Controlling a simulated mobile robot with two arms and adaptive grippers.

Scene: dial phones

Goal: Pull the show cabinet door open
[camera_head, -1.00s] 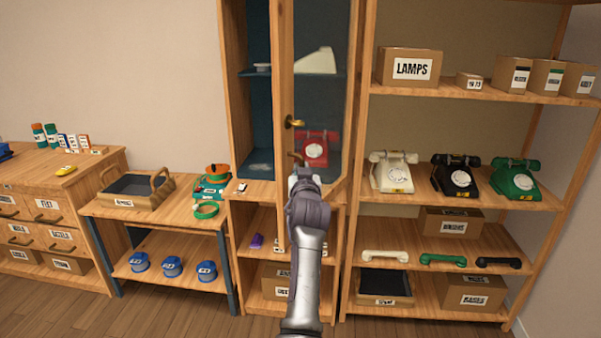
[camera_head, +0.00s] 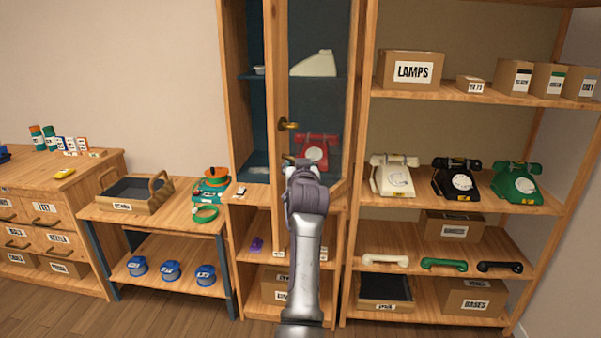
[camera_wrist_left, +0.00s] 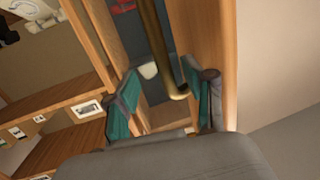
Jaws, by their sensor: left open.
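The show cabinet (camera_head: 238,100) is tall and wooden with a dark blue interior. Its glass door (camera_head: 277,60) stands ajar, with its free edge at the left and a gap into the cabinet beside it. The brass handle (camera_head: 289,125) is on that left stile. My left gripper (camera_head: 300,168) is at the handle's lower end and partly hides it. In the left wrist view the handle (camera_wrist_left: 157,45) comes down between the open teal-padded fingers (camera_wrist_left: 162,105), nearer the right one. I cannot tell whether they touch it. My right gripper is not in view.
Behind the glass are a red phone (camera_head: 316,148) and a pale object (camera_head: 313,64). An open shelf (camera_head: 440,207) with phones and boxes stands close at the right. A low bench (camera_head: 150,222) with a basket stands at the left. Some floor is clear in front.

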